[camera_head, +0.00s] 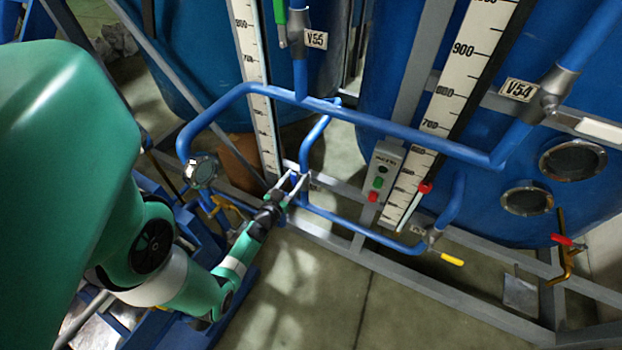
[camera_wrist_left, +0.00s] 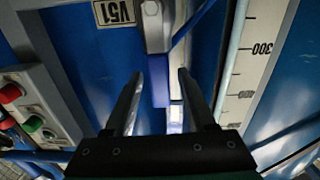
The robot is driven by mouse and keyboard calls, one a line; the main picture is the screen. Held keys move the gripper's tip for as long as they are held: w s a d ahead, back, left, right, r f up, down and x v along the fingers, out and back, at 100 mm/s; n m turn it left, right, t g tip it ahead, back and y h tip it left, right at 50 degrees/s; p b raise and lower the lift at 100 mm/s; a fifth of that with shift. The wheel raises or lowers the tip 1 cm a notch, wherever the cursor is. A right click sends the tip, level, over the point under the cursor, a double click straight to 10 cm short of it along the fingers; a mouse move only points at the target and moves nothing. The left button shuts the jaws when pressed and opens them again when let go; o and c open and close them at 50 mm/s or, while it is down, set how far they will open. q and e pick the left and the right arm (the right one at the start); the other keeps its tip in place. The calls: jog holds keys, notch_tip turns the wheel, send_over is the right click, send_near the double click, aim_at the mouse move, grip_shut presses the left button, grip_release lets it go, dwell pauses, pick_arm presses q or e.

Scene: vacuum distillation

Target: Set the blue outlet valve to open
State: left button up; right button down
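The blue valve handle (camera_wrist_left: 160,80) hangs below a grey valve body (camera_wrist_left: 156,25) beside the V51 label (camera_wrist_left: 114,12) in the left wrist view. My left gripper (camera_wrist_left: 160,85) is open, with one finger on each side of the handle's line. A gap shows between the handle and each finger; I cannot tell how deep the handle sits between them. In the head view my left gripper (camera_head: 292,182) is at the blue pipework near the centre, and the handle is hard to make out there. My right gripper is in neither view.
Blue pipes (camera_head: 390,128) cross above and right of the gripper. A control box (camera_head: 383,172) with red and green buttons stands to the right. The floor (camera_head: 320,295) in front is clear.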

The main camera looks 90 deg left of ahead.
pick_arm(q)
jog(key=p+v, duration=0.3)
jog(key=v, duration=0.8)
jog(key=shift+d+p, duration=0.3)
jog(key=shift+p, duration=0.1)
